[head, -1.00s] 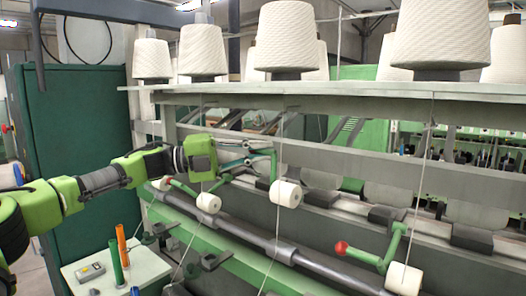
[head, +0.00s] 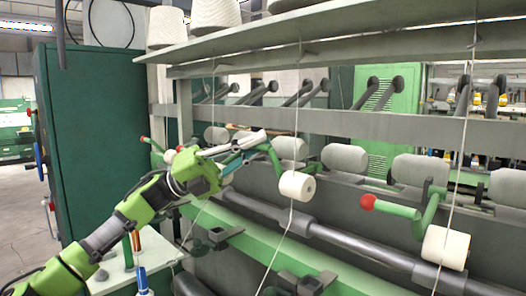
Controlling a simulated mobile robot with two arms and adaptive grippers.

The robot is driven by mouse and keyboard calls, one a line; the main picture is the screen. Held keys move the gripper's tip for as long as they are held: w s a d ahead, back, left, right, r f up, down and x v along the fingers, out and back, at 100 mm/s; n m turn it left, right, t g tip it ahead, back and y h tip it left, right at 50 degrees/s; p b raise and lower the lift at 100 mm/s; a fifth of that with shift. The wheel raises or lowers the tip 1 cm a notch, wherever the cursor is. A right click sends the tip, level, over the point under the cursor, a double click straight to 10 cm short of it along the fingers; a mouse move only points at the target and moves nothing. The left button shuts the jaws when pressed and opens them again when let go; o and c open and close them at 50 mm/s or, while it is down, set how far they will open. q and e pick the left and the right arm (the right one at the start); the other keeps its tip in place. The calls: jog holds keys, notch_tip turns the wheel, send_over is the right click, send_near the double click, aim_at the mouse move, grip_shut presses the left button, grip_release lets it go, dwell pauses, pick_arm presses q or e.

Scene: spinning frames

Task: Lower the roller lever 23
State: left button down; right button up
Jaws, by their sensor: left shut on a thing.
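My left gripper (head: 248,145) reaches in from the left and is shut at the handle end of the middle roller lever (head: 274,160). The fingers hide the knob of this lever. The lever is a green bent arm, and a white roller (head: 297,186) sits at its lower end, just right of the fingers. I cannot read a number on any lever. Another roller lever (head: 398,210) stands to the right, with a red knob (head: 368,202) and a white roller (head: 446,248). My right gripper is not in view.
A grey shelf (head: 330,40) with yarn cones runs above the levers. Thin threads hang in front of the machine. A long grey shaft (head: 350,245) runs below the rollers. A green cabinet (head: 90,140) stands left, and a small white table (head: 155,258) is below my arm.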

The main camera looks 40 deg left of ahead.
pick_arm(q)
jog(key=f+m+g+h+b, duration=0.1)
jog(key=f+m+b, duration=0.1)
jog(key=s+f+m+g+h+b, duration=0.1)
jog(key=f+m+h+b, duration=0.1)
jog(key=f+m, duration=0.1)
jog(key=shift+s+g+b, duration=0.1)
jog(key=shift+g+b, duration=0.2)
jog(key=shift+b, duration=0.1)
jog(key=shift+f, duration=0.1)
jog(key=c, duration=2.1)
grip_release()
jog(key=shift+a, duration=0.1)
jog(key=v, duration=1.2)
jog(key=shift+f, duration=0.2)
